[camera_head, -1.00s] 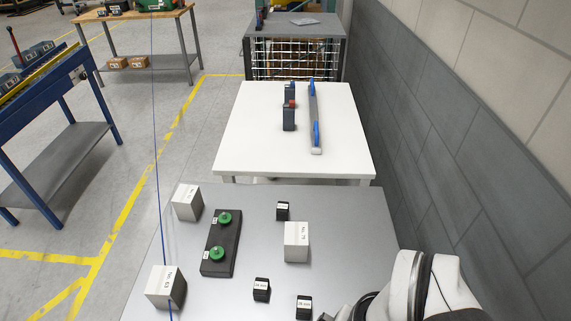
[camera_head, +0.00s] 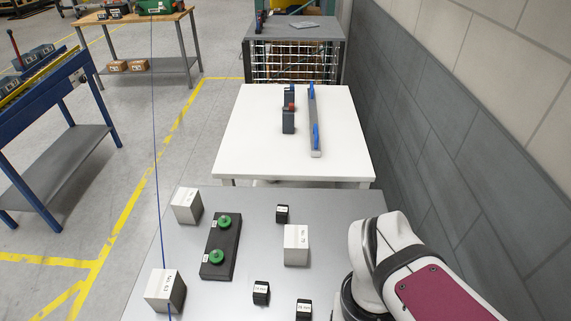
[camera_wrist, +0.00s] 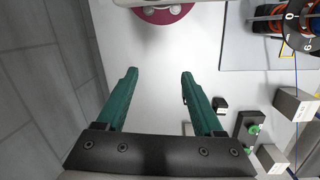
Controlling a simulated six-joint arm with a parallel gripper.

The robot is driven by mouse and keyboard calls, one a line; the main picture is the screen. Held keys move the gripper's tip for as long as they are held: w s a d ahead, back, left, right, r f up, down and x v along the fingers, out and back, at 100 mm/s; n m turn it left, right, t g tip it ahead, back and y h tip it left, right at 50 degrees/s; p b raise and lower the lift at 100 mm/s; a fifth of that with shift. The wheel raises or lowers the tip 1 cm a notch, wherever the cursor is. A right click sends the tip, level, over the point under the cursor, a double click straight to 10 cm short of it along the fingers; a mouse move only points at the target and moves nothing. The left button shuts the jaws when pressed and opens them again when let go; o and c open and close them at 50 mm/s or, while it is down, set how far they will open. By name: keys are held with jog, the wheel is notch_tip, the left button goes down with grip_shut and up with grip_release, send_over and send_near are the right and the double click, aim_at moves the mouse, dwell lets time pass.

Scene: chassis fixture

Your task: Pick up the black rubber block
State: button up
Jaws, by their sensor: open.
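Three small black blocks with white labels stand on the grey metal table: one (camera_head: 282,214) behind the white-grey block, one (camera_head: 261,293) nearer the front, and one (camera_head: 304,310) at the front edge of the picture. Their labels are too small to read, so I cannot tell which is the rubber one. My gripper (camera_wrist: 158,73) shows in the wrist view, its two green fingers spread with nothing between them. A small black block (camera_wrist: 221,103) is right of the right finger, apart from it. The head view does not show my gripper.
A black plate (camera_head: 228,262) with two green knobs lies left of the black blocks. Light grey blocks stand around it, one (camera_head: 296,246) near the middle, others (camera_head: 186,206) (camera_head: 165,291) at left. A white table (camera_head: 250,150) is beyond; a grey wall (camera_head: 450,150) bounds the right.

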jog(key=w+d+f+n+h, duration=0.1)
jog(key=w+d+n+h, duration=0.1)
jog(key=w+n+h, duration=0.3)
jog(key=n+t, duration=1.3)
jog(key=n, duration=1.4)
send_near(280, 212)
jog(key=x, duration=0.9)
jog(key=shift+s, duration=0.1)
grip_shut()
